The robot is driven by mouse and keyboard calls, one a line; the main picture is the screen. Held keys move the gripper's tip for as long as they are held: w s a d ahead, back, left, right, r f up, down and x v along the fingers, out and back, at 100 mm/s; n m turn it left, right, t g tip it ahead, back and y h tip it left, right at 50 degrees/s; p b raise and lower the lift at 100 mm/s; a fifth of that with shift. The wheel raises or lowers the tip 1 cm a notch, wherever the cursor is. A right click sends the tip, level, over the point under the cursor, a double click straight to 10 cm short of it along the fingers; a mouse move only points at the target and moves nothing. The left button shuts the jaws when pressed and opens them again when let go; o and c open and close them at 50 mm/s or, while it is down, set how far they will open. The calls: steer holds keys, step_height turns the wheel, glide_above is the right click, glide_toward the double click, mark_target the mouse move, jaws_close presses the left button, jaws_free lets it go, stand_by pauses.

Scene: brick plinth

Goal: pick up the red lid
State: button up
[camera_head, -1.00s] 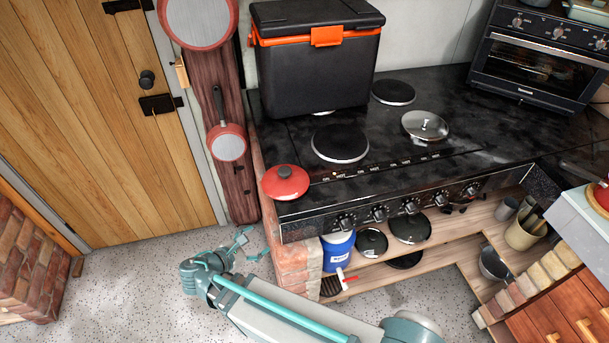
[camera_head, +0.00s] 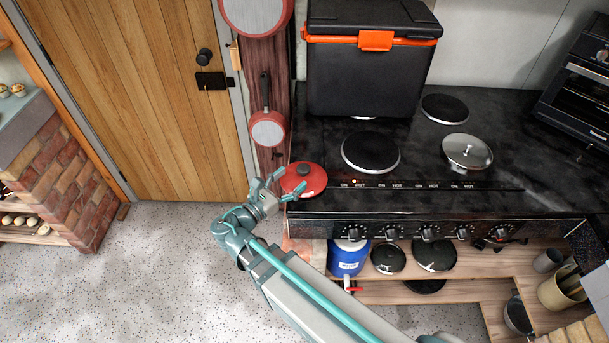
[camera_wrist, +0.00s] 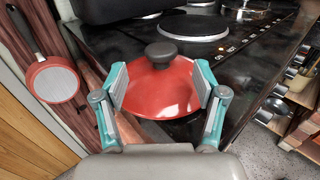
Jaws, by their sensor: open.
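The red lid (camera_head: 304,180) with a dark knob lies at the front left corner of the black stove top. In the wrist view the red lid (camera_wrist: 160,88) sits ahead of my gripper, with its knob (camera_wrist: 161,52) towards the far side. My gripper (camera_head: 281,184) is open and empty at the lid's left edge. In the wrist view its two teal fingers (camera_wrist: 160,82) stand on either side of the lid's near part. I cannot tell whether they touch it.
A black cooler box (camera_head: 368,75) with orange trim stands behind the lid on the stove (camera_head: 430,195). A hotplate (camera_head: 371,152) and a silver lid (camera_head: 467,151) lie to the right. A small red pan (camera_head: 267,128) hangs on the wooden post at left. Floor at left is clear.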

mark_target(299, 173)
steer(key=shift+p+x, duration=1.2)
steer(key=shift+x, duration=1.65)
steer(key=shift+s+r, duration=0.1)
steer(key=c, duration=1.3)
